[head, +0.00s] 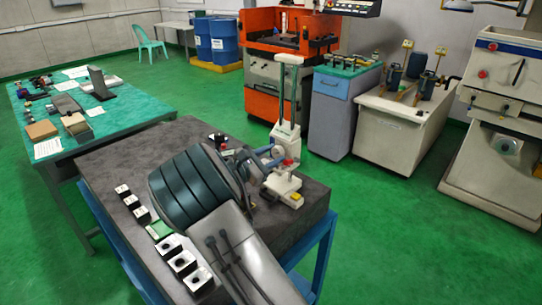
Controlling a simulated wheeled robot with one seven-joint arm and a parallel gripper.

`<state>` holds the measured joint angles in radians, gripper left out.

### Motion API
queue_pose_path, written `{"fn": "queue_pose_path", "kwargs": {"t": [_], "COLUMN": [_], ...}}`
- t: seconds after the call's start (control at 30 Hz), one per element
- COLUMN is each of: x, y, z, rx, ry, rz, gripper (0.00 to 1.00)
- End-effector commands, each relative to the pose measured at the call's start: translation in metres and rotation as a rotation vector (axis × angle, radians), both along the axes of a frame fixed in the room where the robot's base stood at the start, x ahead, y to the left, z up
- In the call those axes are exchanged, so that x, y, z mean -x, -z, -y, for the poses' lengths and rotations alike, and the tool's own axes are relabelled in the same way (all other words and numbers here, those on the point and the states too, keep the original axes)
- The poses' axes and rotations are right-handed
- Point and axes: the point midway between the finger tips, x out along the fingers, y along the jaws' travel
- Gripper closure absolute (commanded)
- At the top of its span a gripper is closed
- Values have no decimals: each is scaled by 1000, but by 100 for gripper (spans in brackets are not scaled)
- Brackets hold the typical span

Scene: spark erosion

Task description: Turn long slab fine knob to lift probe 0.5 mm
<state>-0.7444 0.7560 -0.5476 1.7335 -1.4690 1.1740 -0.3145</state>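A pale measuring stand (284,134) with a tall column rises from the dark grey surface plate (135,165), near its far right edge. A small red part (287,162) shows low on it. A pale block (283,187) with a yellow patch at its front right lies just in front of the stand. I cannot make out the fine knob, the probe tip or which part is the long slab. My arm crosses the plate from the lower front, and its end (247,168) is close to the left of the stand. My gripper's fingers cannot be told apart there, nor whether they touch anything.
A row of pale blocks with dark holes (183,261) and a green piece (158,230) line the plate's left side. A green-topped table (110,120) with tools and papers stands behind left. An orange machine (262,97) and cabinets (333,112) stand behind. Green floor is free at right.

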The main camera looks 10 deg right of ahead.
Motion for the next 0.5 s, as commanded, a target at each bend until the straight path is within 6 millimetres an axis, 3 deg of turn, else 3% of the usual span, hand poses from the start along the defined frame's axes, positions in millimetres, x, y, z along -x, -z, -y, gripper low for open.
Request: {"fn": "queue_pose_path", "kwargs": {"t": [0.5], "x": [0], "y": [0], "z": [0], "rx": [-54], "ry": [1], "rz": [72], "gripper": [86]}}
